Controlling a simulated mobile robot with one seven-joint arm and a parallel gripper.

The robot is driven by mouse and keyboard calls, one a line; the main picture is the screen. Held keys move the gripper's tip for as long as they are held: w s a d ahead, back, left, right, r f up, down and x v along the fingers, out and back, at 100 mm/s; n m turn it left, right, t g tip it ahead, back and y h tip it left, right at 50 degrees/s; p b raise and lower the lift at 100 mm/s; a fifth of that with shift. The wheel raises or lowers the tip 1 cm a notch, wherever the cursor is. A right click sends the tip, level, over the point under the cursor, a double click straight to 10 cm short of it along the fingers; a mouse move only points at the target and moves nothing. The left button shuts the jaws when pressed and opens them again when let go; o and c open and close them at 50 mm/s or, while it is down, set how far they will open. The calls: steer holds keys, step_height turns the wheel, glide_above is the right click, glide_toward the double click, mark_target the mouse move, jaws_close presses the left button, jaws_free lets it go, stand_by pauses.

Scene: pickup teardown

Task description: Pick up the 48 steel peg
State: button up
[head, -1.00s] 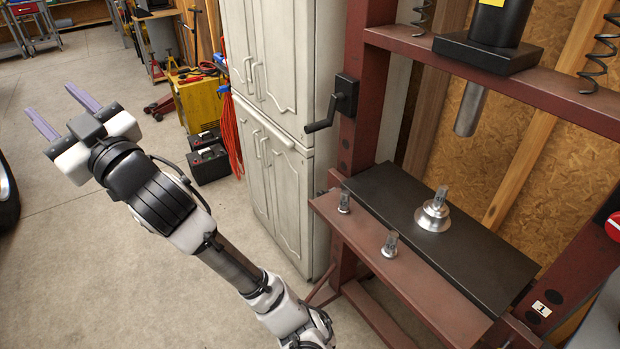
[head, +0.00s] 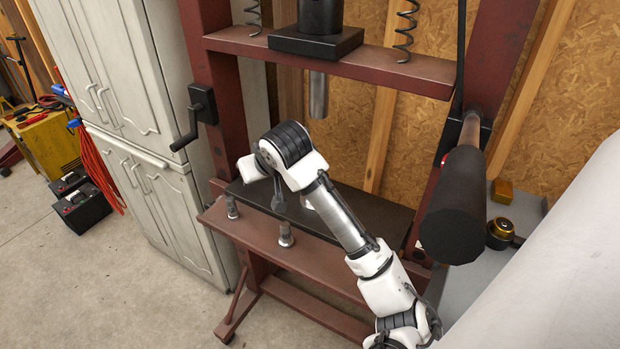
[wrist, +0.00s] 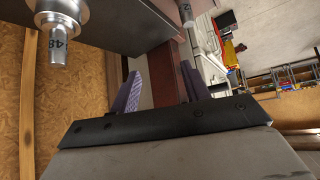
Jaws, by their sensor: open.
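The 48 steel peg (wrist: 58,48) shows at the upper left of the wrist view, with "48" marked on its narrow end. It stands on a wider round silver base (wrist: 62,14) by the black press plate (wrist: 120,22). In the head view my arm hides most of this peg. My gripper (wrist: 160,76) is open and empty, its two purple fingers spread apart. The peg is to the left of the fingers in the wrist view, outside the gap.
Two smaller pegs stand on the red-brown front ledge (head: 330,268), a left peg (head: 231,207) and a middle peg (head: 286,236). The press ram (head: 318,95) hangs above the plate. A crank handle (head: 190,125) and a dark cylinder (head: 455,205) flank the frame.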

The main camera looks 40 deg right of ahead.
steer(key=s+d+f+m+g, duration=0.3)
steer(key=s+d+f+g, duration=0.1)
steer(key=s+d, duration=0.75)
steer(key=shift+h, duration=0.4)
steer(key=w+d, duration=0.1)
steer(key=w, duration=0.2)
steer(key=w+d+p, duration=0.1)
steer(key=w, duration=0.2)
steer(key=w+d, duration=0.1)
steer(key=w, duration=0.3)
steer(key=shift+d+r+p, duration=0.2)
steer(key=shift+d+p, duration=0.15)
steer(key=shift+p, duration=0.05)
steer(key=b+x, duration=0.3)
steer(key=x, duration=0.2)
steer(key=shift+f, duration=0.1)
steer(key=shift+c, duration=0.4)
jaws_close()
